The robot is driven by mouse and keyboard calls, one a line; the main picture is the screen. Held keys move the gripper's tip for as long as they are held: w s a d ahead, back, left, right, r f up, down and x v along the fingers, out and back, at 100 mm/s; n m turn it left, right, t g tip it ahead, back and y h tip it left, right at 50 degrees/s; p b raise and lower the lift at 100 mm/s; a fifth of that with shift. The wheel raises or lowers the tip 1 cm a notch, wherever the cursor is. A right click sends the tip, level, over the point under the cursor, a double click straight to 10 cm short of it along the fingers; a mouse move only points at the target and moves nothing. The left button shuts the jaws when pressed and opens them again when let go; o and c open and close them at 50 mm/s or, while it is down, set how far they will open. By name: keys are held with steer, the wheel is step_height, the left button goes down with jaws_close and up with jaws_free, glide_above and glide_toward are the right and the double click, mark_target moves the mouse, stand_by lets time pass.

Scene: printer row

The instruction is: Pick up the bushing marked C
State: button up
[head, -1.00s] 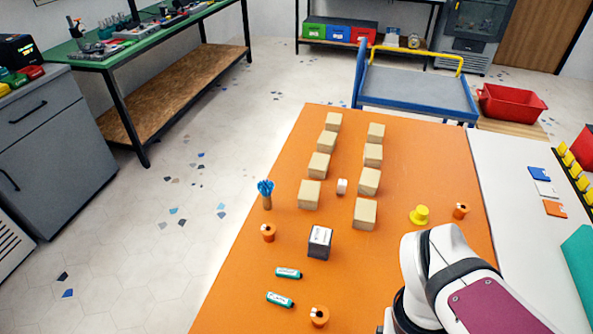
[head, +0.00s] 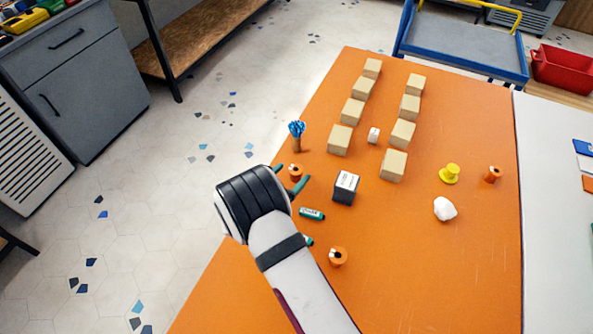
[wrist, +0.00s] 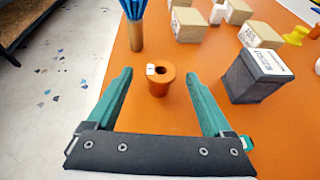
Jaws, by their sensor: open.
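An orange bushing (wrist: 160,87) with a round hole and a small white label stands upright on the orange table. The label's letter is too small to read. In the wrist view it sits between the two teal fingertips of my gripper (wrist: 158,77), with a gap on each side. My gripper is open and empty. In the head view that bushing (head: 295,174) shows between the fingertips. Two more orange bushings stand on the table, one near the front (head: 338,257) and one at the right (head: 493,175). Their letters cannot be read.
A dark box (head: 346,188) with a white top stands right of my gripper. A brown holder with blue pieces (head: 296,135) stands just behind. Beige blocks form two rows further back. A teal cylinder (head: 312,214), yellow piece (head: 449,174) and white lump (head: 445,209) also lie here.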

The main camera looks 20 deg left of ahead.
mark_target(297, 169)
steer(key=x, duration=0.6)
steer(key=shift+s, duration=0.1)
jaws_close()
